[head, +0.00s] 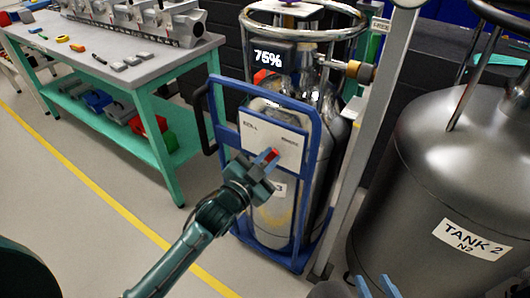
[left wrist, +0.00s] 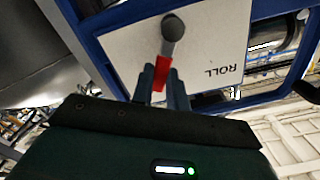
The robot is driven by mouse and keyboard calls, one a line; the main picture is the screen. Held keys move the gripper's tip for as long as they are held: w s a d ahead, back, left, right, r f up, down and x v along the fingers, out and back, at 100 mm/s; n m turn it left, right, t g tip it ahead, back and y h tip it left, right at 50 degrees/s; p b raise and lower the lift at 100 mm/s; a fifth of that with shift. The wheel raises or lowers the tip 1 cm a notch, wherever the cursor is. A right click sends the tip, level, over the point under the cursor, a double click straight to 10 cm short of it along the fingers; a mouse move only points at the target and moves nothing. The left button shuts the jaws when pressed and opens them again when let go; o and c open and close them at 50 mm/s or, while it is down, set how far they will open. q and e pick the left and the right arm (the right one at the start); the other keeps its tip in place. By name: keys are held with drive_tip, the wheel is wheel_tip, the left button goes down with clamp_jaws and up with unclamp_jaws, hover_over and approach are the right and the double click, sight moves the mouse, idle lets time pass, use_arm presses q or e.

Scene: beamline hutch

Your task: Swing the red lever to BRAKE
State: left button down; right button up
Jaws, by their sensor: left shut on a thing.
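The red lever (head: 269,156) is on a white plate (head: 288,141) on the blue cylinder cart (head: 318,150). ROLL is at the plate's left in the head view; the label at its right is too small to read surely. My left gripper (head: 263,168) is shut on the lever. In the left wrist view the red part (left wrist: 162,73) sits between the two fingers (left wrist: 163,88), below a grey rounded piece (left wrist: 172,27). ROLL appears upside down there. My right gripper (head: 376,287) shows at the bottom edge, its two blue fingertips apart and nothing visible between them.
The cart carries a silver cylinder (head: 270,220) with a 75% display (head: 268,58). A large grey tank (head: 440,150) marked TANK 2 stands at right. A green-framed workbench (head: 150,75) is at upper left. Floor with a yellow line (head: 108,200) lies clear at left.

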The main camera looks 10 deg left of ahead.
use_arm(q)
drive_tip(key=shift+d+m, duration=0.1)
drive_tip(key=shift+m, duration=0.2)
use_arm(e)
drive_tip(key=shift+f, duration=0.1)
use_arm(q)
drive_tip(key=shift+f, duration=0.1)
use_arm(e)
drive_tip(key=shift+w+a, duration=0.1)
drive_tip(key=shift+w, duration=0.1)
use_arm(q)
drive_tip(key=c, duration=1.4)
unclamp_jaws()
use_arm(e)
drive_tip(key=shift+s, duration=0.15)
use_arm(q)
drive_tip(key=p+v, duration=0.1)
drive_tip(key=v, duration=1.2)
drive_tip(key=shift+s, duration=0.15)
use_arm(e)
drive_tip(key=shift+a+f, duration=0.1)
drive_tip(key=shift+a, duration=0.05)
